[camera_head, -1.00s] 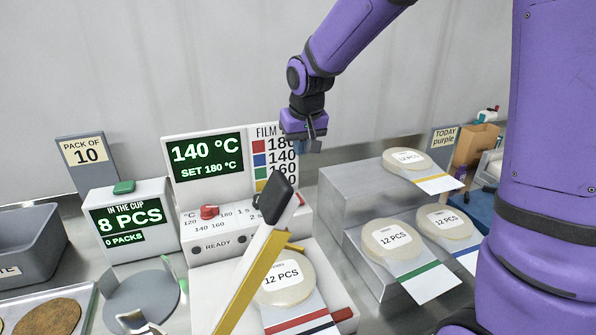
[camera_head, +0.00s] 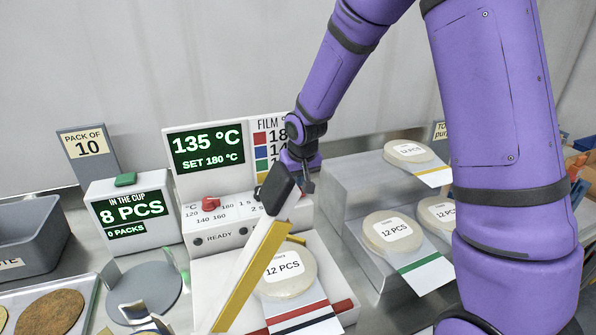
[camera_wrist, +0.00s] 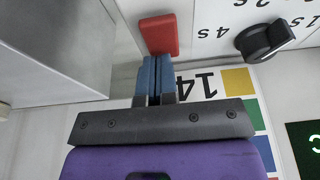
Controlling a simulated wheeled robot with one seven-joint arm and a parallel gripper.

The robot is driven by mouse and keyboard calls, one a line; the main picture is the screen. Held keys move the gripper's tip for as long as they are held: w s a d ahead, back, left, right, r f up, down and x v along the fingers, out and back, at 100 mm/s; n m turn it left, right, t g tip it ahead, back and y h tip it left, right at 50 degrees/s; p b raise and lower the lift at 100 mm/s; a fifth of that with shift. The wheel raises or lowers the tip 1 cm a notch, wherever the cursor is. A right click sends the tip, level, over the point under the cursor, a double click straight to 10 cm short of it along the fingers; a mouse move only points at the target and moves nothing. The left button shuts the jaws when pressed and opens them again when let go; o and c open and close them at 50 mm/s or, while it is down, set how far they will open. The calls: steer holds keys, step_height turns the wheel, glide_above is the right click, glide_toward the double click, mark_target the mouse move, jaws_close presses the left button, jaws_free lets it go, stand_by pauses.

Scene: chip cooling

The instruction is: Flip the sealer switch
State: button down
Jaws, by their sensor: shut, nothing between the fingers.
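The sealer (camera_head: 222,225) stands in the middle of the head view, with its screen (camera_head: 206,147) reading 135 °C, SET 180 °C. Its raised lever (camera_head: 250,278) has a black handle (camera_head: 278,186) that covers part of the control panel. In the wrist view a red rocker switch (camera_wrist: 159,35) sits on the white panel beside a black time knob (camera_wrist: 264,41). My gripper (camera_wrist: 155,62) is shut and empty, its blue fingertips right at the switch's near edge. I cannot tell whether they touch. In the head view my gripper (camera_head: 308,186) is behind the handle, and the switch is hidden.
A metal step stand (camera_head: 345,190) with film-tagged chip stacks (camera_head: 392,232) is close on the right. A stack (camera_head: 287,270) labelled 12 PCS lies under the lever. The counter (camera_head: 183,85) display on the left reads 8 PCS.

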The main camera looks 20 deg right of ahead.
stand_by(0.3)
steer(key=shift+f+g, duration=0.35)
steer(key=shift+g, duration=0.15)
steer(key=shift+s, duration=0.1)
steer(key=shift+s+r, duration=0.2)
steer(key=shift+s, duration=0.4)
steer(key=shift+r, duration=0.2)
steer(key=s+v, duration=0.2)
steer(key=v, duration=1.1)
steer(key=shift+s, duration=0.25)
